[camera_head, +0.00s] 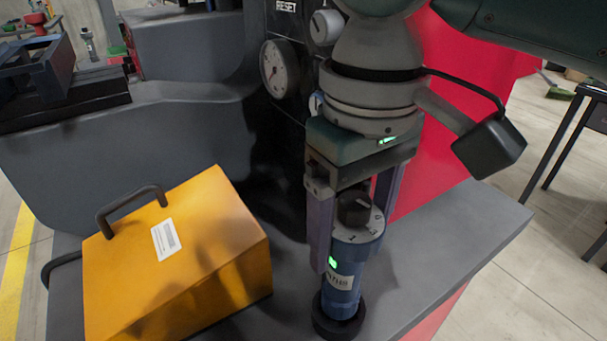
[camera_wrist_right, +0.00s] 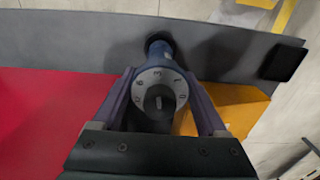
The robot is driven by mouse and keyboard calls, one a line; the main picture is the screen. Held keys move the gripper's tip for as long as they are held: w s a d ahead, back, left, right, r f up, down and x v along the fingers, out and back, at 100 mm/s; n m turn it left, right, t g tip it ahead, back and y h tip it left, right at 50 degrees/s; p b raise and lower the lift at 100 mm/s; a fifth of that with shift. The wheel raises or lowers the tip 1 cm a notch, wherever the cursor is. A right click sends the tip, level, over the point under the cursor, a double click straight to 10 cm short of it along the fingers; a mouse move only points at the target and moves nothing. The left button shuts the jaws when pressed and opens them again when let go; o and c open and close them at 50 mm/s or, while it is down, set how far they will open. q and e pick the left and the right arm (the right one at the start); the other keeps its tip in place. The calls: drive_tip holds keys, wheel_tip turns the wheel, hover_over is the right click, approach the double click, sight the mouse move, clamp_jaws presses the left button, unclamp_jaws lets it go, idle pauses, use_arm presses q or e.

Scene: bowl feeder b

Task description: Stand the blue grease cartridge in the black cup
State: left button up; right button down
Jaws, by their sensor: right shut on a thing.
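The blue grease cartridge (camera_head: 343,277) stands roughly upright, with a numbered dial and dark knob on top. My right gripper (camera_head: 346,238) is shut on its upper part, one finger on each side. The cartridge's lower end is at the black cup (camera_head: 337,322) and appears to sit within its rim; I cannot tell whether it rests on the cup's bottom. In the right wrist view the cartridge (camera_wrist_right: 158,52) is seen from its dial end, between the fingers (camera_wrist_right: 158,85). My left gripper is not in view.
A yellow box (camera_head: 180,255) with a black handle stands left of the cup on the grey ledge (camera_head: 455,232). A dark panel with a gauge (camera_head: 280,68) and knobs rises behind the gripper. The ledge right of the cup is clear up to its edge.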

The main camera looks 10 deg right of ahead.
wheel_tip(320, 180, down, 3)
drive_tip(key=shift+f, duration=0.1)
unclamp_jaws()
idle(0.3)
wheel_tip(320, 180, up, 11)
drive_tip(key=shift+r+p, duration=0.15)
drive_tip(key=shift+p, duration=0.65)
drive_tip(key=shift+r, duration=0.45)
